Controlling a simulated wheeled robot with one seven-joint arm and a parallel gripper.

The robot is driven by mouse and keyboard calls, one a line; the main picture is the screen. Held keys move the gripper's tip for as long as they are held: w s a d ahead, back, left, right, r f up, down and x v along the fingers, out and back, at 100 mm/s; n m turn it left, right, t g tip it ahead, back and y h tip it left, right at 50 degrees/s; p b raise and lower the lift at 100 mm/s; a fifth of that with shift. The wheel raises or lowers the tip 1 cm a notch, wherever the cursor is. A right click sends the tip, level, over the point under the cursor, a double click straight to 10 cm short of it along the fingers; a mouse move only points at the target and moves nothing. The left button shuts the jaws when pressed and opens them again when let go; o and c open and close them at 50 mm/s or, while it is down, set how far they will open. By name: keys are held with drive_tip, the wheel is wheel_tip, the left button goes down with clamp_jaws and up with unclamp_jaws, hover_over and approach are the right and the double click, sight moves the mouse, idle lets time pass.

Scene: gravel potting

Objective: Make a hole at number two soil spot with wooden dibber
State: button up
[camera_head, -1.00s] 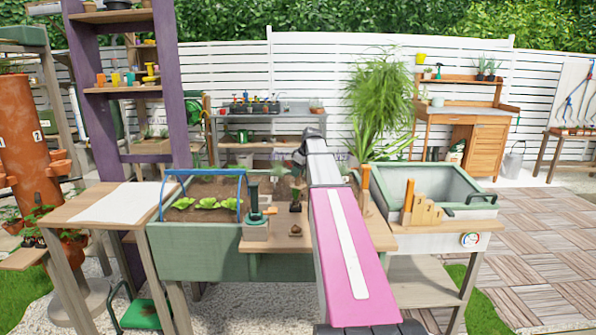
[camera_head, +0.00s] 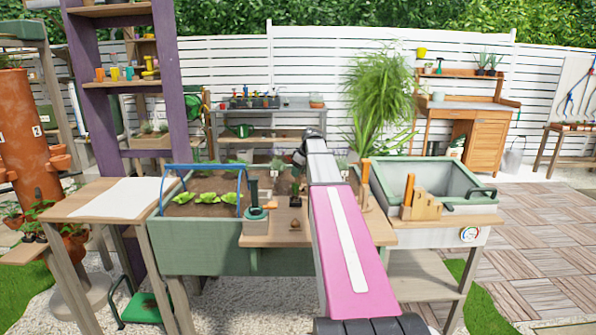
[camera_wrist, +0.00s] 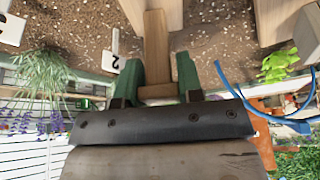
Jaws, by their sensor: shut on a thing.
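In the wrist view, my gripper (camera_wrist: 158,66) has green fingers shut on the wooden dibber (camera_wrist: 157,40), which lies between them and points toward the soil. A white marker with the number two (camera_wrist: 113,50) stands in the brown soil (camera_wrist: 205,38) just left of the dibber. The dibber's far end overlaps a pale wooden piece at the top edge, so I cannot tell whether its tip touches the soil. In the head view, my pink and white arm reaches over the green planter (camera_head: 190,245) and hides my fingers and the dibber.
Lettuces (camera_head: 218,198) grow under a blue hoop (camera_head: 207,167) at the planter's left. A wooden shelf (camera_head: 275,232) at the planter's front carries a tool holder (camera_head: 256,222). A basin (camera_head: 435,183) stands at right. Purple-flowered plants (camera_wrist: 45,95) border the soil in the wrist view.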

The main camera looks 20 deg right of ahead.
drive_tip(key=shift+f, duration=0.9)
drive_tip(key=shift+r, duration=0.15)
drive_tip(key=shift+r, duration=4.95)
wheel_tip(320, 180, up, 5)
